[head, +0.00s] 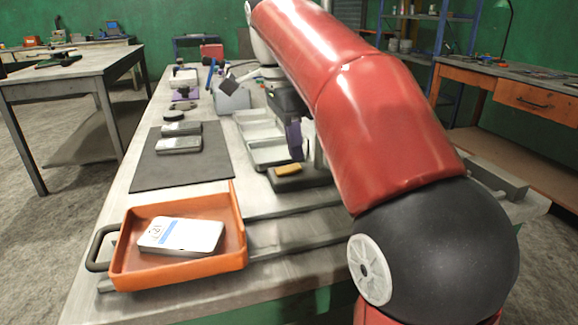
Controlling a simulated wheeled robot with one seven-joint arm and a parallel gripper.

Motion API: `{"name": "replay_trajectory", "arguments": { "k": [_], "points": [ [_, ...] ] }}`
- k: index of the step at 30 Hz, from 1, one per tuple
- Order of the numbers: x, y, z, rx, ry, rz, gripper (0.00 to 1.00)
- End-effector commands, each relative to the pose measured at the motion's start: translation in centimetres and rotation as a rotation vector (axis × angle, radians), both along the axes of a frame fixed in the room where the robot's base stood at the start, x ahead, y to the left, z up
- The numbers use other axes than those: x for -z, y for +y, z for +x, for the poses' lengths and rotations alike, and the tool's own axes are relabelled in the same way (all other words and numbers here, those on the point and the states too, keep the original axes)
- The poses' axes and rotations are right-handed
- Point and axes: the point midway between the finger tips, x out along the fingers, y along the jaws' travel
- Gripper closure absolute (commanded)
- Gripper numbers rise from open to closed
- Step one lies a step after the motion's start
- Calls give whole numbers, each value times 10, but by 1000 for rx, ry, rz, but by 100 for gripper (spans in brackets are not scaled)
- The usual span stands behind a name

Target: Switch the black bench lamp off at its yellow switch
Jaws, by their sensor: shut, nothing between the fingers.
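The black bench lamp shows as a dark base (300,181) on the workbench, right of the middle of the head view. Its yellow switch (287,169) sits on top of the base. A grey upright post rises behind the switch, and my arm hides whatever is above it. My gripper (295,152) points down just above and slightly behind the switch in the picture. It is shut and empty. I cannot tell from this view whether its tips touch the switch. The lamp's head and its light are hidden.
An orange tray (122,270) holding a white device (180,236) stands at the near left. A dark mat (190,175) carries two grey devices. Light grey trays (268,152) lie just left of my gripper. A grey bin (233,101) stands behind. My red arm covers the right side.

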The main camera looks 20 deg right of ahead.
Motion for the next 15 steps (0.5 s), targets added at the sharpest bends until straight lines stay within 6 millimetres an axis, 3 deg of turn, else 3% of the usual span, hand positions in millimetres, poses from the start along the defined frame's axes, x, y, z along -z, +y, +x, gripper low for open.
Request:
{"name": "replay_trajectory", "arguments": {
  "k": [15],
  "points": [
    [8, 0, 0, 0, 1, 0, 100]
  ]
}}
